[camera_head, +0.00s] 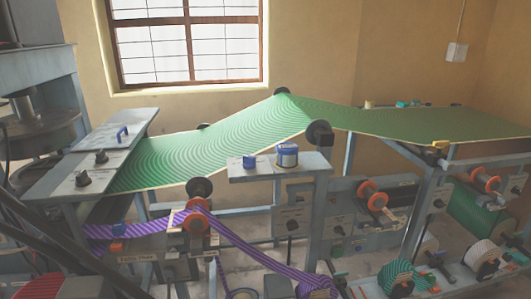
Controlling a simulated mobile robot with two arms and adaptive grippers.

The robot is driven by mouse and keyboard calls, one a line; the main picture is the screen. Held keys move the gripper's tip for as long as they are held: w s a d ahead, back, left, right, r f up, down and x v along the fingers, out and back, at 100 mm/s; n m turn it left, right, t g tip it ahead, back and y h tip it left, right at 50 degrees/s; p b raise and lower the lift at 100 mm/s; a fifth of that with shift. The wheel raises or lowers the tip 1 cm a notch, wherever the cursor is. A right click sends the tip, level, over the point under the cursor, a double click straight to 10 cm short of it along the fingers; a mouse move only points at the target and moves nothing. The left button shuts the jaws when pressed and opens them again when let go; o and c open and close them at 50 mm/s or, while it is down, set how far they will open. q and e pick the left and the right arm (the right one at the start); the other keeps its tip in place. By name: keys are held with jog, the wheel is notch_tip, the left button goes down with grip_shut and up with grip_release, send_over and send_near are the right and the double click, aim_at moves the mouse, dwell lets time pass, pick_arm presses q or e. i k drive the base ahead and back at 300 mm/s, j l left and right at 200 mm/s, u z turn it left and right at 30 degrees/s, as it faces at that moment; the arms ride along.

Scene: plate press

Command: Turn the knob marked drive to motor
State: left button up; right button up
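No label reading drive to motor is legible at this size, so I cannot tell which knob carries it. Two black knobs, a rear one (101,156) and a front one (83,179), sit on the grey sloping panel (60,172) at the left, with a blue handle (122,132) behind them. More small dark knobs show on the lower grey control boxes, including one at the centre (338,230) and one to its left (291,225). Neither of my grippers can be made out in this view.
A green striped web (220,140) runs over black rollers across the machine. A purple striped band (260,260) passes below it around orange-rimmed rollers. A small shelf (262,170) holds a blue-lidded tin (287,155). A heavy press (40,125) stands at the left.

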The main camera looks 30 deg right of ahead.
aim_at(337, 229)
jog(key=z, duration=1.65)
jog(key=i+l+u, duration=0.15)
jog(key=u, duration=0.65)
jog(key=i+l+u, duration=0.15)
jog(key=l+u, duration=0.3)
jog(key=l, duration=0.7)
jog(key=l+u, duration=0.45)
jog(key=l, duration=0.7)
